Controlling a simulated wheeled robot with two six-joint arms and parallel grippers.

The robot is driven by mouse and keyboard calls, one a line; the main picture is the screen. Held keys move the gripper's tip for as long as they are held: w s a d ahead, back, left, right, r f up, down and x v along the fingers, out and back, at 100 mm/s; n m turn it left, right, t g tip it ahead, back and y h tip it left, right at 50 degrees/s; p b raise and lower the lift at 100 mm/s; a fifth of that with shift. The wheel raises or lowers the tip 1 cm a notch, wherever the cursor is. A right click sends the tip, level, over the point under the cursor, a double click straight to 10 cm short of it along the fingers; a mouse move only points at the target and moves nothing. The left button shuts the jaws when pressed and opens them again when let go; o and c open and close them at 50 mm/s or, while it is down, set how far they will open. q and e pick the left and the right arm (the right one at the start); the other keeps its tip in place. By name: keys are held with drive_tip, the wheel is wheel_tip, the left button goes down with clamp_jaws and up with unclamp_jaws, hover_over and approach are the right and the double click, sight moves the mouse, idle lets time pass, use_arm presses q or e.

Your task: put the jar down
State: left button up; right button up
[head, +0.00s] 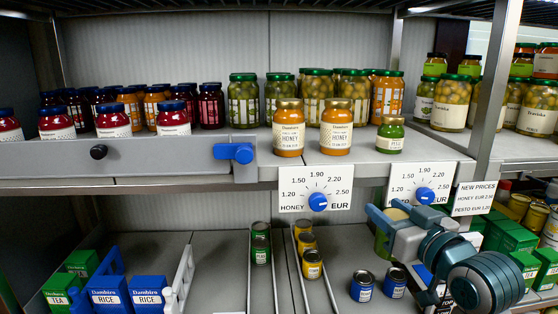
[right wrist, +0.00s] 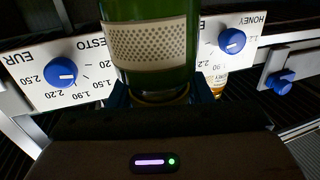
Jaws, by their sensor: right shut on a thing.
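My right gripper (head: 392,222) is shut on a green jar, which shows as a green patch (head: 382,246) behind the jaws in the head view. It is in front of the lower bay, just under the upper shelf's edge. In the right wrist view the held jar (right wrist: 155,45) is large, with green glass, a dotted beige label and a yellowish band at the jaws. The gripper hides much of it in the head view, and I see no contact under it. My left gripper is not in view.
Two honey jars (head: 288,130) and a small pesto jar (head: 390,135) stand at the upper shelf's front. Price dials (head: 318,202) (head: 425,195) hang on its edge. Blue-labelled cans (head: 362,286) stand near my gripper below. Green boxes (head: 508,236) are to the right. Bare shelf (head: 225,262) shows left of the cans.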

sight(378, 251)
drive_tip(key=f, duration=0.6)
drive_tip(key=a+f, duration=0.1)
drive_tip(key=f, duration=0.1)
drive_tip(key=shift+f, duration=0.4)
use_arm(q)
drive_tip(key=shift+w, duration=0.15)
use_arm(e)
drive_tip(key=s+f+m+h, duration=0.1)
drive_tip(key=s+f+h, duration=0.1)
drive_tip(key=f, duration=0.4)
drive_tip(key=s+f+m+h, duration=0.1)
drive_tip(key=s+f, duration=0.4)
drive_tip(key=f, duration=0.2)
drive_tip(key=s+d+f+m+h, duration=0.1)
drive_tip(key=s+f+h, duration=0.1)
drive_tip(key=s+f, duration=0.2)
wheel_tip(378, 251, down, 4)
drive_tip(key=shift+r+m+t+h, duration=0.25)
drive_tip(key=shift+m+t+h, duration=0.05)
drive_tip(key=shift+t, duration=0.1)
drive_tip(key=shift+d, duration=0.1)
